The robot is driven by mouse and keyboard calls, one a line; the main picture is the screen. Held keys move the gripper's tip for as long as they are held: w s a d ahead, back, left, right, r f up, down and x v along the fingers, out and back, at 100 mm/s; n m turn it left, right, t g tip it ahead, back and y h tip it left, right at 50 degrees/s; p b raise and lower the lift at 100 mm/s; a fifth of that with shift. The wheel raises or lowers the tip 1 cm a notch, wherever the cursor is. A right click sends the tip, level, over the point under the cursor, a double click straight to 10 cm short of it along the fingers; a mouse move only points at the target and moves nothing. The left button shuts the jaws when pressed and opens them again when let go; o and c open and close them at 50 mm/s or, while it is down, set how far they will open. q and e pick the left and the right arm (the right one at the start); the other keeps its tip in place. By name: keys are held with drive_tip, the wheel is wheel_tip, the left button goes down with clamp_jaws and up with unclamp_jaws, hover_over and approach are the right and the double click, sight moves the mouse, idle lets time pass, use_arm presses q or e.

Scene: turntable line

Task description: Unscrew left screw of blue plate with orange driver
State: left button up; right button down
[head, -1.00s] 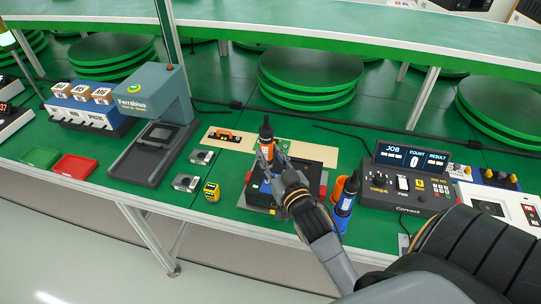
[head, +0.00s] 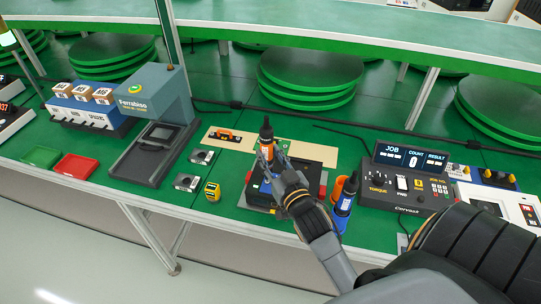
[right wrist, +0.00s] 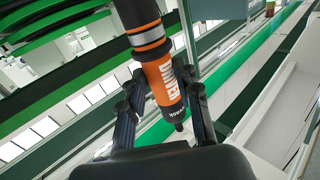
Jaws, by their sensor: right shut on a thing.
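The orange driver (head: 266,137), with a black top, is upright in my right gripper (head: 267,160), above the dark work fixture (head: 256,199). A small patch of the blue plate (head: 265,187) shows on the fixture beside the gripper. The gripper and wrist cover much of the plate. I cannot make out its left screw or whether the driver touches it. My left gripper is not in view.
A blue driver (head: 344,196) stands in a holder right of the fixture, beside an orange ring holder (head: 337,190). The torque controller (head: 405,190) is farther right. A yellow device (head: 212,191) and small grey blocks lie left. Green and red trays (head: 76,167) are far left.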

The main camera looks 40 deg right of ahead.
sight(270, 138)
drive_tip(key=shift+f+p, duration=0.3)
drive_tip(key=shift+p, duration=0.05)
idle(0.7)
drive_tip(key=shift+r, duration=0.15)
drive_tip(key=shift+r+p, duration=0.4)
drive_tip(key=shift+p, duration=0.2)
wheel_tip(270, 138, up, 6)
drive_tip(key=p, duration=0.5)
drive_tip(key=shift+w+d+f, duration=0.1)
drive_tip(key=shift+f, duration=0.15)
